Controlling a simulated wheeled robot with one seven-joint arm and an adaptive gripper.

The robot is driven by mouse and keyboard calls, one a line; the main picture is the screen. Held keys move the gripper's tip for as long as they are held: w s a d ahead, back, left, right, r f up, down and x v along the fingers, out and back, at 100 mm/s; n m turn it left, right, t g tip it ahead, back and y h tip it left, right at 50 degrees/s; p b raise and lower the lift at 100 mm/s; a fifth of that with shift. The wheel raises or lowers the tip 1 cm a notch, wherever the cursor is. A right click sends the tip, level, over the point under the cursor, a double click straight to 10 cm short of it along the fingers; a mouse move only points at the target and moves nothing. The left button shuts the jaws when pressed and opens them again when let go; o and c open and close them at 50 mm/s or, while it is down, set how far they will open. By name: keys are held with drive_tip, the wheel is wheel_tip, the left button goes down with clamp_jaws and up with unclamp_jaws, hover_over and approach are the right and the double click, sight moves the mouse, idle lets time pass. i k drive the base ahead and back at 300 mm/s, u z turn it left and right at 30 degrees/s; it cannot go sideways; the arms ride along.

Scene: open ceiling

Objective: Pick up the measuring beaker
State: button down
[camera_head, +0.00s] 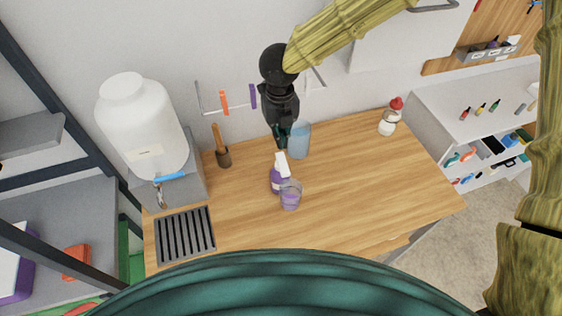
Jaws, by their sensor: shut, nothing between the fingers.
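My gripper (281,143) is black with dark green fingers and points down over the wooden table. It is shut and empty, just above the white top of a purple spray bottle (277,181). A clear beaker-like cup (290,196) with a purple tint stands upright in front of the bottle, close to it. A taller, see-through bluish container (302,139) stands just right of and behind my gripper, partly hidden by it. I cannot tell from markings which of the two is the measuring beaker. Whether the fingers touch the bottle top is unclear.
A big white jug (142,125) with a tap stands at the left, near a dark slotted grate (186,234). The table's right side is clear.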

sight(290, 191)
drive_tip(key=k, duration=1)
